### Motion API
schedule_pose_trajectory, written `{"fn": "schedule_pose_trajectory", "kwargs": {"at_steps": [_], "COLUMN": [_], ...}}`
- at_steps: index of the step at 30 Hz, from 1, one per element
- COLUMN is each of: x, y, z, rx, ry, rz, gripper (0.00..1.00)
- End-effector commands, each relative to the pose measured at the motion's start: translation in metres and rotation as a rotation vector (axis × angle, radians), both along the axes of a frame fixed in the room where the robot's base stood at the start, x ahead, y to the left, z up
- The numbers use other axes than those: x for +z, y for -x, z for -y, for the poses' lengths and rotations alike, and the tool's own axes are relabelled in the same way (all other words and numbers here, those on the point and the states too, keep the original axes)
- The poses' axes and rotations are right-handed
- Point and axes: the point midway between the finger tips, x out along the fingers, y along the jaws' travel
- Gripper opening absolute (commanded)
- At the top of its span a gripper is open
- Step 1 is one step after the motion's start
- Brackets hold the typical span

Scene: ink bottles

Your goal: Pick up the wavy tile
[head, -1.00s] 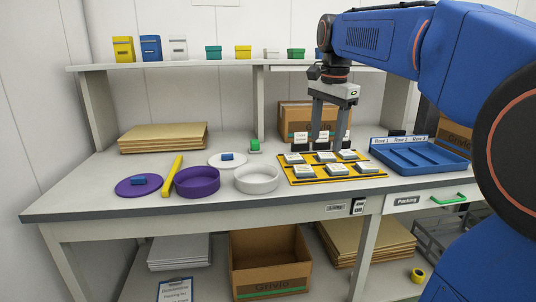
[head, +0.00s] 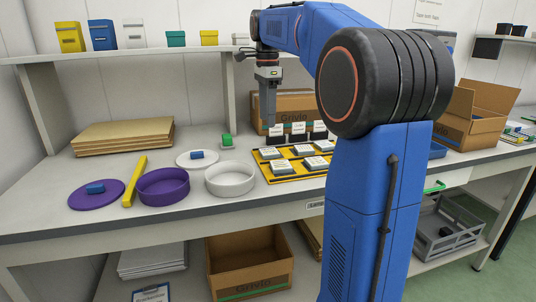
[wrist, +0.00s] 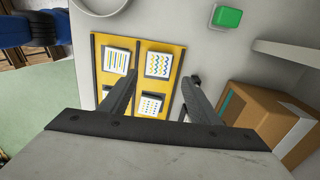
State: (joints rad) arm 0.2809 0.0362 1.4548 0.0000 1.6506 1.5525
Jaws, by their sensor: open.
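The wavy tile (wrist: 158,64) is a white square with colored wavy lines. In the wrist view it lies on the yellow tray (wrist: 187,45), beside a striped tile (wrist: 116,61) and near a dotted tile (wrist: 152,103). In the head view it appears to be the back-left tile (head: 270,154) on the tray, its pattern too small to read. My gripper (wrist: 162,78) is open and empty, with its fingers either side of the wavy tile in the picture. In the head view my gripper (head: 270,124) points down above the tray's back left. My arm hides the tray's right part.
A white round dish (head: 230,180) and a purple one (head: 162,188) stand further left. Small label holders (head: 298,131) and a cardboard box (head: 285,100) are behind the tray. The shelf (head: 130,54) is above.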

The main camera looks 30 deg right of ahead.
Motion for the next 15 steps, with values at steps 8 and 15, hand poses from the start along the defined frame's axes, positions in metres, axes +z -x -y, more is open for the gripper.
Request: {"fn": "schedule_pose_trajectory", "kwargs": {"at_steps": [8,15], "x": [-0.046,-0.06], "y": [0.001,0.001], "z": [0.0,0.0], "rx": [0.001,0.001], "ry": [-0.001,0.0], "rz": [-0.002,-0.001], "gripper": [0.56,0.56]}}
